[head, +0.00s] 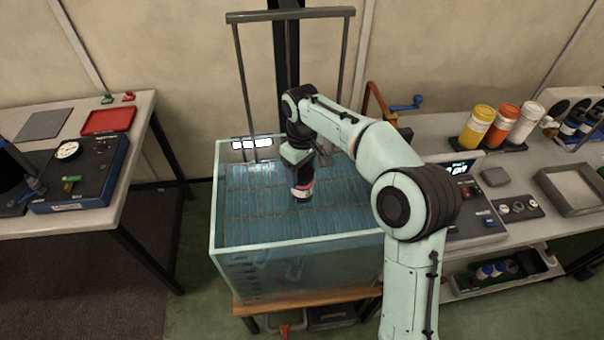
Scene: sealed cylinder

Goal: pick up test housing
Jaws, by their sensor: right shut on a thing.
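My right gripper (300,162) reaches over the glass water tank (240,238) and points down. It is shut on the test housing (302,190), a small dark cylinder with a pink and white band. The housing hangs roughly upright over the middle of the tank, inside its rim as seen from here. I cannot tell whether its lower end touches the water. The fingers partly hide its top. My left gripper is not in view.
A metal frame (347,60) rises behind the tank. The left table holds a red tray (108,121) and a gauge box (85,172). The right bench holds yellow, orange and white bottles (478,125), a display unit (470,215) and a grey tray (575,190).

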